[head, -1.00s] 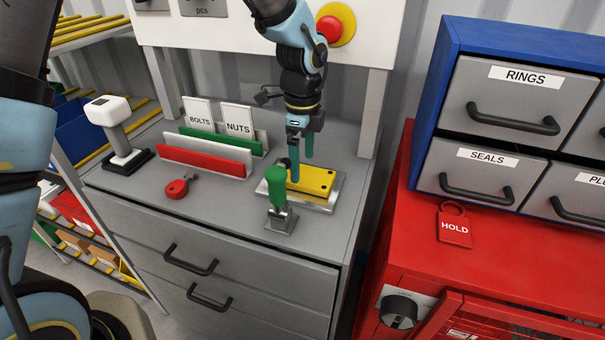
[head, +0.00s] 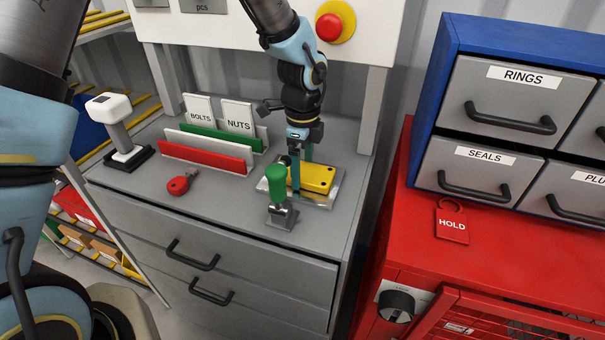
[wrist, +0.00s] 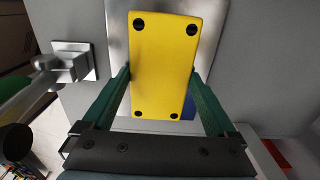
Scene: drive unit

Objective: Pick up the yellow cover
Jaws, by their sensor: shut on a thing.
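The yellow cover (head: 319,178), a flat block with dark holes at its corners, lies over a silver plate (head: 330,196) on the grey bench. I cannot tell whether it has left the plate. My gripper (head: 302,168) points down at it and is shut on it. In the wrist view, my gripper's (wrist: 161,76) teal fingers press against the two long sides of the yellow cover (wrist: 161,65). The far finger is partly hidden in the head view. A bit of blue shows beside the cover's lower edge in the wrist view.
A green-handled toggle clamp (head: 277,190) stands just in front of the cover. Red and green racks with BOLTS and NUTS cards, a red key-like piece (head: 180,185) and a white-topped lever (head: 117,125) are to the left. A red cabinet (head: 470,260) is at right.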

